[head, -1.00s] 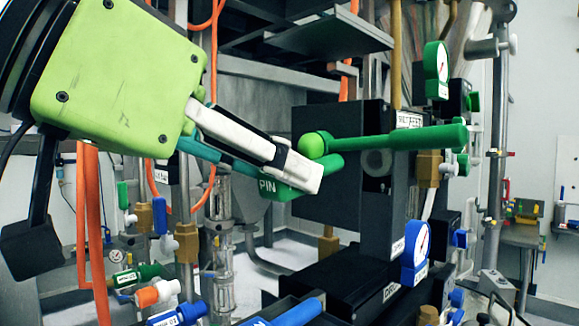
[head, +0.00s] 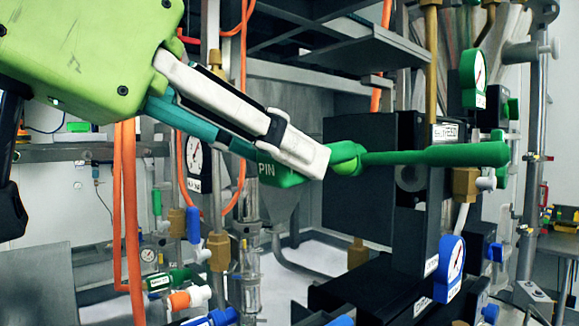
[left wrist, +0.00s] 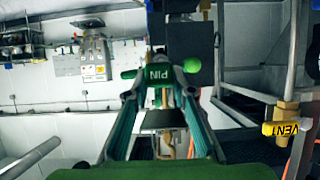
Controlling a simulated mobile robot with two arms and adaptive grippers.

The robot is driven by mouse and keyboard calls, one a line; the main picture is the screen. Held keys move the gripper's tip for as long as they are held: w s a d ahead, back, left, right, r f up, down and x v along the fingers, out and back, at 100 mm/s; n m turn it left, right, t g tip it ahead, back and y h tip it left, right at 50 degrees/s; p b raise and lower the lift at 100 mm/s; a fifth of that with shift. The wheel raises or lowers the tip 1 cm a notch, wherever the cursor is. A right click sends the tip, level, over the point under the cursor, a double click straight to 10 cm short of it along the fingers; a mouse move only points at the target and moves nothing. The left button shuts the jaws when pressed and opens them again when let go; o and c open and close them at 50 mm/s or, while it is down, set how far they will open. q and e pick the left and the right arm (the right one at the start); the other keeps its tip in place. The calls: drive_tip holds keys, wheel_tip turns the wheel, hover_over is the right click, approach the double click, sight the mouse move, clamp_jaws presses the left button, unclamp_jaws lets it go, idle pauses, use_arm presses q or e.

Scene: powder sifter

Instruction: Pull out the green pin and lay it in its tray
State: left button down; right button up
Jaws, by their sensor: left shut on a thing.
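In the left wrist view the pin (left wrist: 158,74) lies crosswise between the fingertips of the gripper (left wrist: 160,80). A light green ball (head: 345,152) shows just past the fingertips, overlapping the pin in the picture. My right gripper is out of view.
A long green handle (head: 440,156) extends right from the ball across a black block (head: 362,215). Gauges stand nearby, one green (head: 474,78), one blue (head: 450,268). Orange hoses (head: 131,220) hang at left. A yellow VENT tag (left wrist: 284,128) shows at right in the wrist view.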

use_arm(q)
drive_tip(key=s+a+r+p, duration=0.2)
drive_tip(key=r+p, duration=0.2)
drive_tip(key=r, duration=0.3)
drive_tip(key=s+a+r+p, duration=0.2)
drive_tip(key=s+r+p, duration=0.15)
drive_tip(key=r, duration=0.45)
drive_tip(key=y, duration=0.1)
hover_over(339, 48)
drive_tip(key=w, duration=0.2)
drive_tip(key=shift+s+d+f+g+p, duration=0.25)
drive_tip(key=shift+d+f+g+p, duration=0.05)
drive_tip(key=shift+f+g, duration=0.1)
drive_tip(key=shift+a+f, duration=0.1)
drive_tip(key=shift+f, duration=0.6)
drive_tip(key=shift+f+b, duration=0.4)
drive_tip(key=c, duration=1.6)
unclamp_jaws()
drive_tip(key=shift+s, duration=0.1)
drive_tip(key=shift+c, duration=0.2)
